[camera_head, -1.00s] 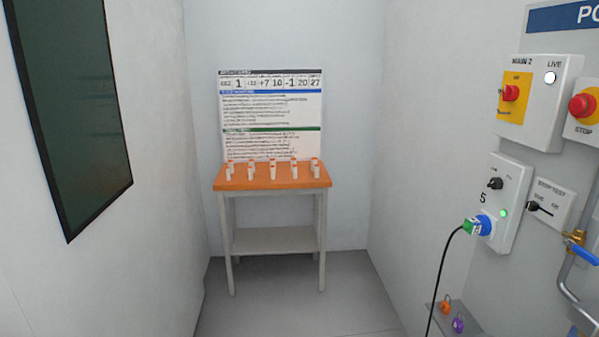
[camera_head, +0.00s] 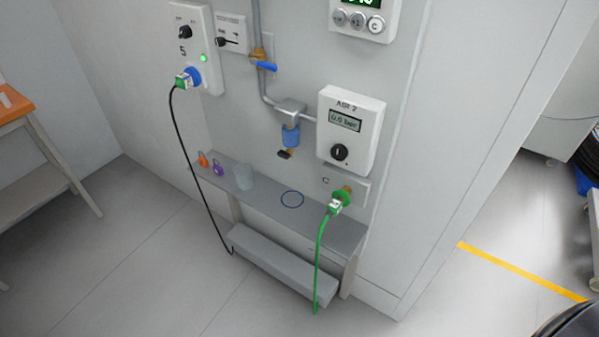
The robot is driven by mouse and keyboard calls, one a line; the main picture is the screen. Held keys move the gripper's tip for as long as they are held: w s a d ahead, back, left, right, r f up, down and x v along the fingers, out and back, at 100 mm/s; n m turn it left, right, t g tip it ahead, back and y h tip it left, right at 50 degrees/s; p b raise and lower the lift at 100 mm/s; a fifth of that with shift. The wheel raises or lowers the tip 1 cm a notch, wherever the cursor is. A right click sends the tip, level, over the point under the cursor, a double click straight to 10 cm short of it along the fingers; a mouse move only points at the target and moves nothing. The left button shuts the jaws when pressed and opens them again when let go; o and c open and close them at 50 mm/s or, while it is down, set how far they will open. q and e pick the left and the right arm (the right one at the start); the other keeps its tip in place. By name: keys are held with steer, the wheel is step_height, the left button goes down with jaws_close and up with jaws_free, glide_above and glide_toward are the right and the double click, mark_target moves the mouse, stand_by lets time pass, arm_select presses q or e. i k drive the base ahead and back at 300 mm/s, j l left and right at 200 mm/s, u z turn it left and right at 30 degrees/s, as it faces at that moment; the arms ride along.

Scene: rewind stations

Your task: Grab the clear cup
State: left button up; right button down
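The clear cup (camera_head: 244,177) stands upright on a narrow grey wall shelf (camera_head: 325,231), towards its left part. It is see-through and looks empty. A blue ring outline (camera_head: 292,199) is marked on the shelf to the right of the cup. Neither of my grippers is in view.
An orange padlock (camera_head: 203,159) and a purple padlock (camera_head: 218,168) lie left of the cup. A black cable hangs from a blue plug socket (camera_head: 189,79). A green hose (camera_head: 320,250) hangs in front of the shelf's right part. The floor in front is clear.

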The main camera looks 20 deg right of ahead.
mark_target(243, 172)
steer(key=z, duration=0.15)
steer(key=i+j+z, duration=0.25)
steer(key=i+j, duration=0.15)
steer(key=j, duration=0.25)
steer(key=i+j+z, duration=0.1)
steer(key=j, duration=0.2)
steer(key=i, duration=0.05)
